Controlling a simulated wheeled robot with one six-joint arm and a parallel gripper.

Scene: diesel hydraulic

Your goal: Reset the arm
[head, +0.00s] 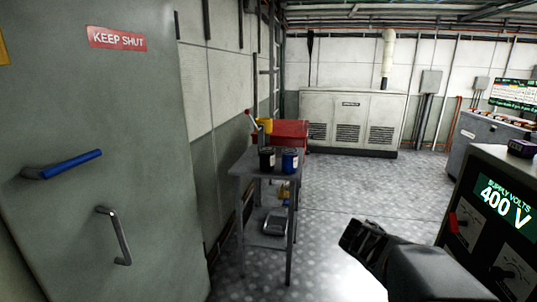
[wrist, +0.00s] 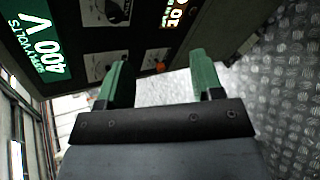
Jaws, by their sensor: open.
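My gripper (head: 362,243) is at the lower right of the head view, on the end of my dark arm, over the metal floor. In the wrist view its two green fingers (wrist: 163,85) stand wide apart with nothing between them. The grey panel with the "SUPPLY VOLTS 400 V" display (head: 503,205) is to the right of my arm. The display also shows upside down at the upper left of the wrist view (wrist: 33,40).
A grey door (head: 80,200) marked "KEEP SHUT" with a blue handle (head: 65,165) fills the left. A small table (head: 250,172) holds a black and a blue container. A red box (head: 290,132) and a vented cabinet (head: 350,115) stand behind. The middle floor (head: 350,190) is clear.

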